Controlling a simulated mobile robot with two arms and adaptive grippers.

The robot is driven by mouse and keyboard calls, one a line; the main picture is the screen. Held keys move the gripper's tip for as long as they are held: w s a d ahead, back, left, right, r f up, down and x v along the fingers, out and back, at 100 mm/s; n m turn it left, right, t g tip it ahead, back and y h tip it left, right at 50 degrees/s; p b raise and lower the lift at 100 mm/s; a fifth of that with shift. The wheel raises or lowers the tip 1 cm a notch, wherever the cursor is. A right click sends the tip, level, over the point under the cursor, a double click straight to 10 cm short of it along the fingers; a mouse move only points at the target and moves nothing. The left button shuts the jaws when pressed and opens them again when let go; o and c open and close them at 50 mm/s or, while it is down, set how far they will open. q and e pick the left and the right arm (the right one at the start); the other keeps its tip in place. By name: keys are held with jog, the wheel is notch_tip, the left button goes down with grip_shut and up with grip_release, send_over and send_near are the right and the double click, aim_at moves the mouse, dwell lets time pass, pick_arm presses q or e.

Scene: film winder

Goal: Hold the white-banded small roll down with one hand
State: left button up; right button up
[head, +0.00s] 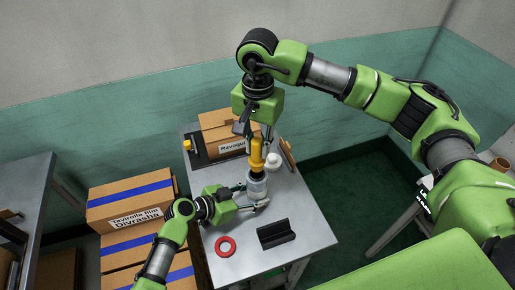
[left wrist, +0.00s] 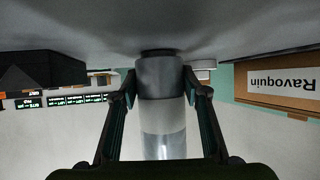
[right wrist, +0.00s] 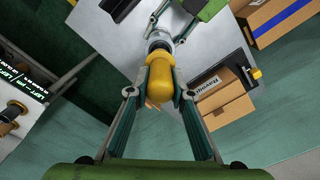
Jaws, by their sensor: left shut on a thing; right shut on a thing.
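The small roll (head: 257,188) is a grey upright cylinder with a pale band, standing on the grey table (head: 222,262). In the left wrist view the roll (left wrist: 161,115) fills the space between my left gripper's fingers (left wrist: 163,90). My left gripper (head: 247,198) is shut on it from the left side. A yellow handle (head: 256,154) stands above the roll, in line with it. My right gripper (head: 257,138) comes down from above and is shut on this handle. In the right wrist view the fingers press both sides of the yellow handle (right wrist: 160,80). The handle partly hides the roll.
A red ring (head: 225,246) and a black angled block (head: 276,233) lie on the front of the table. A white round piece (head: 274,161) sits behind the roll. A cardboard box (head: 222,132) stands at the back; blue-striped boxes (head: 131,200) stand left.

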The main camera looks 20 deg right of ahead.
dwell(0.3)
pick_arm(q)
jog(key=o, duration=1.2)
jog(key=shift+c, duration=0.2)
jog(key=shift+a, duration=0.1)
